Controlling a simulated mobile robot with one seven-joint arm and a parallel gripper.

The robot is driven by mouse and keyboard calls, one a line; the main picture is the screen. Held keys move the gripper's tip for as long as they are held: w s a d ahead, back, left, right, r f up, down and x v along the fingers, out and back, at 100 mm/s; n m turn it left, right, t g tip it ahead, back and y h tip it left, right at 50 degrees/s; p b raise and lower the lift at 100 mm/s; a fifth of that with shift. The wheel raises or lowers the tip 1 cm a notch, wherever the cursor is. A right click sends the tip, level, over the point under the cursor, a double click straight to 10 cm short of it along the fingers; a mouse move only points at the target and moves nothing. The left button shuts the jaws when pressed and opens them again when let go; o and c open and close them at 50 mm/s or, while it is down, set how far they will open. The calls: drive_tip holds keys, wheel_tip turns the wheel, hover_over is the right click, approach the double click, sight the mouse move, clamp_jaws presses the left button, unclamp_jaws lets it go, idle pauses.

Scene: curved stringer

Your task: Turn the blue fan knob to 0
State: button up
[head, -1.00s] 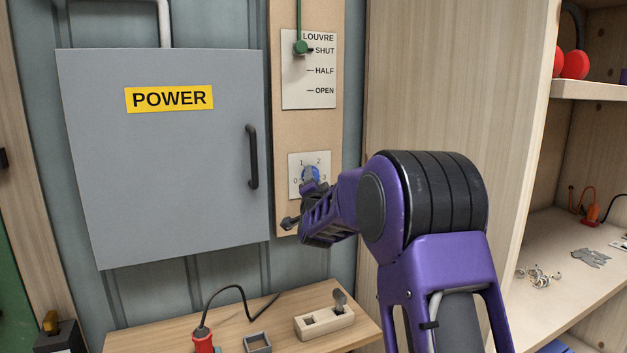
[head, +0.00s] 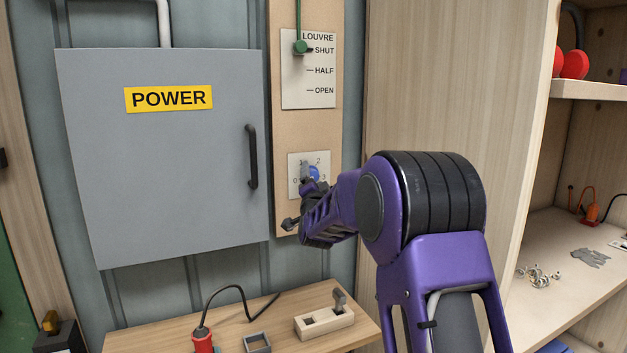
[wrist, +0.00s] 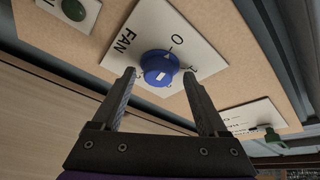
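The blue fan knob (head: 314,173) sits on a white plate (head: 325,160) marked 0 to 3 on the wooden panel, partly hidden by my gripper. The knob also shows in the wrist view (wrist: 156,64), between my fingertips. My gripper (wrist: 159,74) is open, one finger on each side of the knob with small visible gaps. In the wrist view, the knob's white mark lies on the side away from the 0. The number nearest the mark is too small to read surely.
The louvre plate (head: 309,80) with its green lever (head: 301,47) is above the knob. The grey POWER cabinet (head: 165,180) with a black handle (head: 252,157) is at left. A bench (head: 290,305) is below and wooden shelving (head: 575,235) is at right.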

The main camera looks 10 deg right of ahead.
drive_tip(key=shift+s+f, duration=0.1)
drive_tip(key=v, duration=1.7)
drive_tip(key=shift+s, duration=0.1)
